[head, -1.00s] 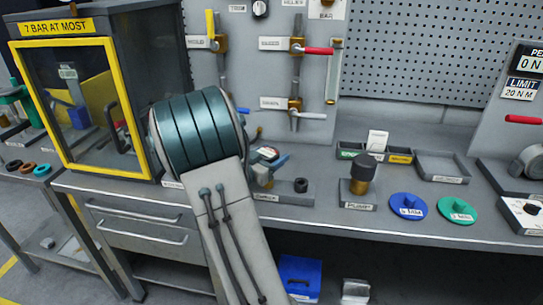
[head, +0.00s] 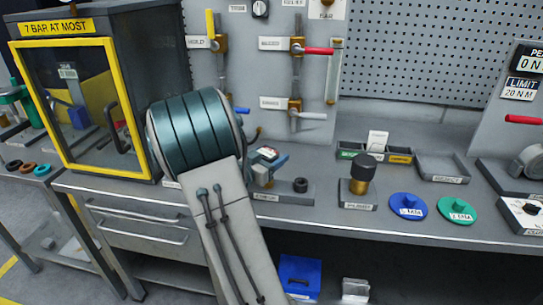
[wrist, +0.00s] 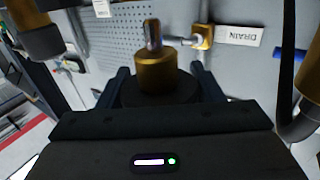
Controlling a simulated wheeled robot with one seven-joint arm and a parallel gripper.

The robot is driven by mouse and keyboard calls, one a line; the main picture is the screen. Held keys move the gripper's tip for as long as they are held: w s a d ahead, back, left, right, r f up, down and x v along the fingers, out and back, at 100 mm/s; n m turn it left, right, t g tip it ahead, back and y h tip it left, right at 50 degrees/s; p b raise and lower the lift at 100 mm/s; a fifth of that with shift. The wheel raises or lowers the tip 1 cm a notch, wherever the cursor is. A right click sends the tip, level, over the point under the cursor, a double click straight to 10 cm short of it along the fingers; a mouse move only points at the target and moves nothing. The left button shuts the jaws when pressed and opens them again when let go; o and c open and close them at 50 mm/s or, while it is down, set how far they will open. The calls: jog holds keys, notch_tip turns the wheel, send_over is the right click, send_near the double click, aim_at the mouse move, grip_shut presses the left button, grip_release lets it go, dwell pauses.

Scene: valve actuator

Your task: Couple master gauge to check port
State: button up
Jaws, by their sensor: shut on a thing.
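In the wrist view my gripper (wrist: 162,83) is shut on a dark round body with a brass neck and a bright metal tip, which I take for the master gauge (wrist: 155,72). Its face cannot be seen. In the head view my arm covers most of the gripper; a blue-grey part of it (head: 270,163) shows just right of the arm, above the plate labelled CHECK (head: 285,195). A dark ring-shaped piece (head: 301,185) stands on that plate. Whether the gauge touches the port cannot be told.
The brass-and-black pump (head: 362,175) stands right of the CHECK plate, with blue (head: 408,207) and green (head: 457,211) discs beyond. The valve panel with the DRAIN lever (head: 312,116) rises behind. A yellow-framed cabinet (head: 85,100) stands at the left.

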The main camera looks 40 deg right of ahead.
jog(key=shift+f+b, duration=1.25)
jog(key=shift+f, duration=0.35)
jog(key=o, duration=1.3)
jog(key=s+a, duration=0.1)
jog(key=a, duration=0.8)
jog(key=s+a, duration=0.1)
jog(key=a, duration=0.3)
jog(key=shift+s+a+b, duration=0.3)
jog(key=shift+b, duration=0.05)
